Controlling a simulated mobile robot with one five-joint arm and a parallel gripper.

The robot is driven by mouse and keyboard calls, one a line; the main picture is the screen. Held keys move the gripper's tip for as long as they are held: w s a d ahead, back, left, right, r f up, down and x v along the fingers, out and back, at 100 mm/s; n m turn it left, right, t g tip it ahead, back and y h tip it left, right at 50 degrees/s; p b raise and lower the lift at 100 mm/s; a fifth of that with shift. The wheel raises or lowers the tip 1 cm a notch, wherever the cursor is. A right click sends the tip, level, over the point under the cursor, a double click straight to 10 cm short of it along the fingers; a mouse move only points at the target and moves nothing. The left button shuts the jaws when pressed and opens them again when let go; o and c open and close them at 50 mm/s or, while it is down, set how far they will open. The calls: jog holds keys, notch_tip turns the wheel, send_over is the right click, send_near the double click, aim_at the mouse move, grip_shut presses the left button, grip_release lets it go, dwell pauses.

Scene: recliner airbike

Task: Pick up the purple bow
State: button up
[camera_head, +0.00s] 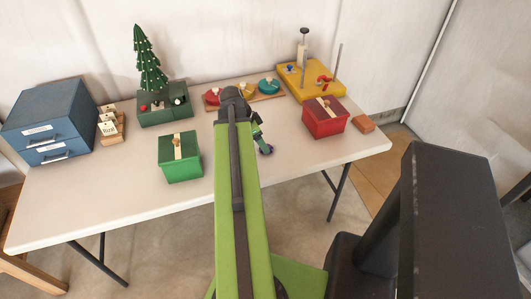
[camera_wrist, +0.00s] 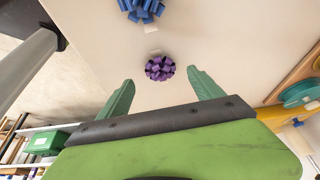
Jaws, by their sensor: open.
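The purple bow (camera_wrist: 160,67) lies on the pale table top (camera_wrist: 110,40) in the wrist view, straight ahead of my gripper (camera_wrist: 160,76) and lined up with the gap between its two green fingers. The fingers are apart, with nothing held between them. I cannot tell how far above the table they are. In the head view the purple bow (camera_head: 266,149) shows as a small dark purple spot just beside my gripper (camera_head: 261,138), which is partly hidden by my arm.
A blue bow (camera_wrist: 142,8) lies beyond the purple one. A green gift box (camera_head: 179,165) stands left of my arm, a red gift box (camera_head: 322,125) right. A small tree (camera_head: 150,65), blue drawers (camera_head: 50,120) and a yellow stand (camera_head: 311,85) are farther back. The front table strip is clear.

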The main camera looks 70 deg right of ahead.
jog(key=b+x, duration=0.3)
jog(key=x, duration=0.2)
jog(key=shift+b, duration=0.35)
jog(key=shift+r, duration=0.25)
jog(key=c, duration=1.4)
notch_tip(320, 180, up, 10)
jog(key=p, duration=1)
